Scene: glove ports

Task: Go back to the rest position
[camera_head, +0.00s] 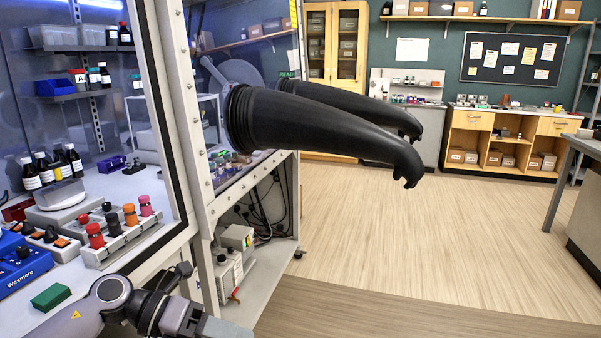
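My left arm comes in at the bottom left, in front of the glove box. The grey body of my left gripper (195,321) shows at the bottom edge. Its fingers are cut off or hidden, so I cannot tell whether it is open or holds anything. My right gripper is out of view. Two long black gloves (320,124) stick out of the ports in the glove box front and hang over the floor, their hands drooping to the right.
The glove box (178,120) stands close at left, with bottles (74,160), colored-cap vials (130,215) and a green block (51,297). Equipment (229,268) sits on a lower shelf. The wooden floor (400,240) is clear. A table (585,145) stands at right; cabinets (505,140) line the back.

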